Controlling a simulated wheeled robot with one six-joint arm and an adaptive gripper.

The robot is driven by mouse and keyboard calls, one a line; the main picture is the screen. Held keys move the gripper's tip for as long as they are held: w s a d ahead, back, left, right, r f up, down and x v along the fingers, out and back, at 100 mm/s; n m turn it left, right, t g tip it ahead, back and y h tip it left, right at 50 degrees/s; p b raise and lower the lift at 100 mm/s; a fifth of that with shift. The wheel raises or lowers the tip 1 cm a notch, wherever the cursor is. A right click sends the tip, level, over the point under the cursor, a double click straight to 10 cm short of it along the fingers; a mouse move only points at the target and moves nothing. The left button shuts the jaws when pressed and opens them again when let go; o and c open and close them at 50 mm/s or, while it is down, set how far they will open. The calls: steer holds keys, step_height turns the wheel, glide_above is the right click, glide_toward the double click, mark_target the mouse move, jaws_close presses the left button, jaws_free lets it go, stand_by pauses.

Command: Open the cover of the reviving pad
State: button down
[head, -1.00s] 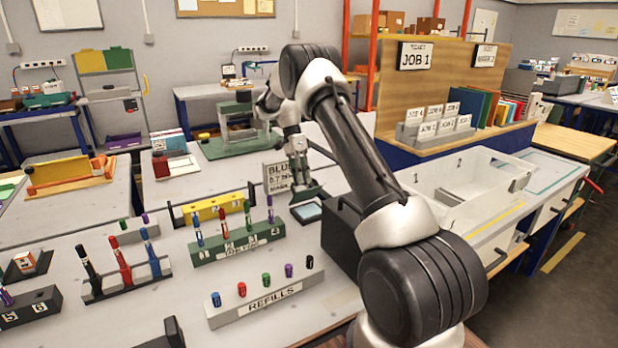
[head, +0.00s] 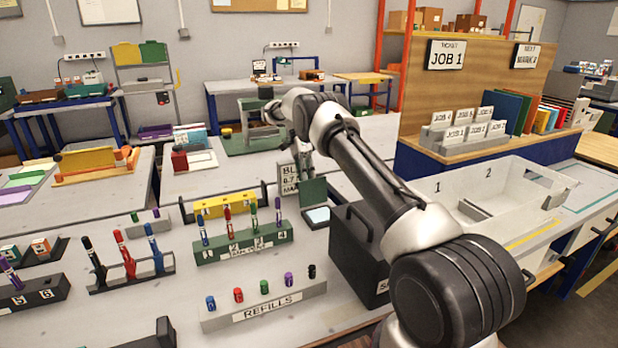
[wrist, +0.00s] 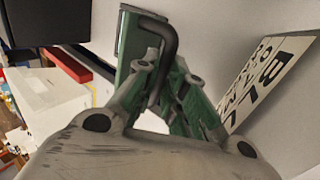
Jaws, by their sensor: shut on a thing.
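My gripper (wrist: 165,75) is shut on the cover's dark bent handle in the wrist view, where part of the green cover (wrist: 128,45) shows beyond the fingers. In the head view my gripper is partly hidden behind the cover, and the exact contact is too small to see.
A white sign (head: 289,178) stands just left of the cover and also shows in the wrist view (wrist: 268,75). A dark box (head: 358,250) stands close at the pad's right. A green pen rack (head: 243,245) and a refills block (head: 264,305) stand in front.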

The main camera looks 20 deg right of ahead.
steer(key=shift+f, duration=0.2)
stand_by(0.4)
steer(key=c, duration=1.5)
jaws_free()
steer(key=shift+r, duration=0.15)
